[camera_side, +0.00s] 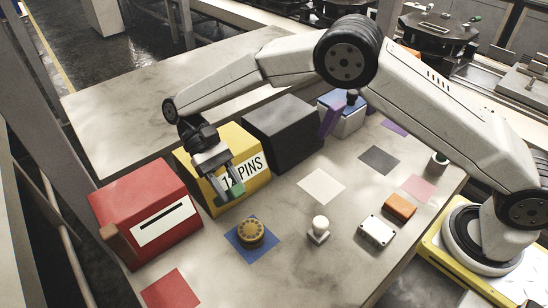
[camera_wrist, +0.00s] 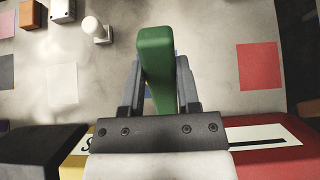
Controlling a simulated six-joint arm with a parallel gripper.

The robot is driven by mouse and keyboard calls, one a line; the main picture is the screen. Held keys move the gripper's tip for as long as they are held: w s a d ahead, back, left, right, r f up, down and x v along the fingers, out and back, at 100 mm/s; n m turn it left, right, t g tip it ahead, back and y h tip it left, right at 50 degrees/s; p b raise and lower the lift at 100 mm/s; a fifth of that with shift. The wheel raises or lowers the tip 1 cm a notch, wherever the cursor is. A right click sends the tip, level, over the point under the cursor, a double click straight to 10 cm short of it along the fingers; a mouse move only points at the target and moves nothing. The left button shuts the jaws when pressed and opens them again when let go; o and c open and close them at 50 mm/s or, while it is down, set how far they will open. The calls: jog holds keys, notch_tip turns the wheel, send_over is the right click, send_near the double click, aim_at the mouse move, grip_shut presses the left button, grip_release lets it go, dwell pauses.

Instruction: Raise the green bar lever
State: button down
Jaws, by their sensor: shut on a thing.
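The green bar lever (camera_side: 236,191) shows as a small green end at the front of the yellow box (camera_side: 259,146), which has a white label reading "PINS". My gripper (camera_side: 225,184) is in front of that box, pointing down, and shut on the lever. In the wrist view the lever (camera_wrist: 156,50) is a long green bar between the two dark fingers (camera_wrist: 158,90), reaching past their tips. The gripper hides part of the label and the point where the lever joins the box.
A red box (camera_side: 148,205) with a slot stands left of the yellow box, and a black box (camera_side: 283,133) stands right.

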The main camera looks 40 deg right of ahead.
jog(key=shift+c, duration=1.6)
grip_release()
jog(key=shift+r, duration=0.15)
jog(key=shift+r, duration=1.5)
jog(key=s+d+r, duration=0.6)
jog(key=s+r, duration=0.3)
jog(key=s, duration=0.3)
jog(key=shift+s+d+r, duration=0.15)
jog(key=shift+s+r, duration=0.15)
jog(key=shift+r, duration=0.05)
